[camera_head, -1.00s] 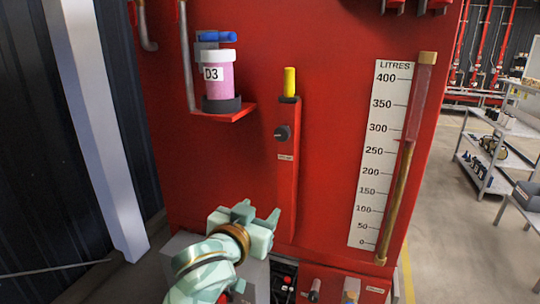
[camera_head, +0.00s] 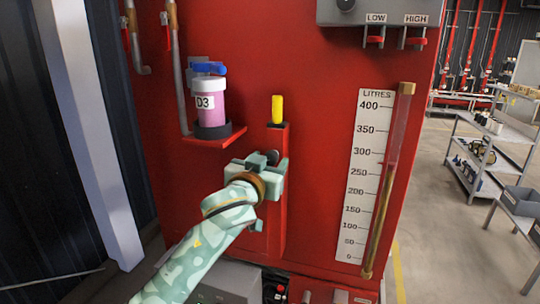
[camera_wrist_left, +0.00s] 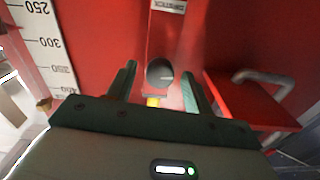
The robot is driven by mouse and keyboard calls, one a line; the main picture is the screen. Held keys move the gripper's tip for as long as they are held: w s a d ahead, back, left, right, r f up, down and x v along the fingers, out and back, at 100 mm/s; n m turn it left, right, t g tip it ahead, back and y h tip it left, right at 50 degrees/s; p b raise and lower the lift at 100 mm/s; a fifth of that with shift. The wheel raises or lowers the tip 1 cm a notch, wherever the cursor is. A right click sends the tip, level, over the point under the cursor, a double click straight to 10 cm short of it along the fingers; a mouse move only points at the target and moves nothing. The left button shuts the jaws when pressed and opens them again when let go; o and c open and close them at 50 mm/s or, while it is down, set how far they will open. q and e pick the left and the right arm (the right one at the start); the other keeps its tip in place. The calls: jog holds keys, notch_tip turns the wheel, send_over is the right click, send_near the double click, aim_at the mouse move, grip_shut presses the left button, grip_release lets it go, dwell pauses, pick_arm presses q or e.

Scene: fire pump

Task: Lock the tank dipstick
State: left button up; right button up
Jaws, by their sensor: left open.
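The tank dipstick shows its yellow handle (camera_head: 277,109) at the top of a narrow red housing (camera_head: 279,142) on the red tank. Its round dark lock knob (camera_wrist_left: 159,72) is on the housing below the handle, with a light mark on its face. In the head view my gripper mostly covers the knob. My left gripper (camera_head: 270,163) is open in front of the housing. In the left wrist view its two fingers (camera_wrist_left: 158,80) lie on either side of the knob; contact is not clear. A small part of the yellow handle shows beyond the palm. My right gripper is out of view.
A shelf (camera_head: 214,138) with a pink D3 bottle (camera_head: 208,104) juts out left of the housing. A litre scale (camera_head: 362,180) with a sight tube (camera_head: 388,190) is to the right. A grey box with LOW and HIGH levers (camera_head: 385,14) is above.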

pick_arm(q)
jog(key=shift+x, duration=0.8)
jog(key=c, duration=1)
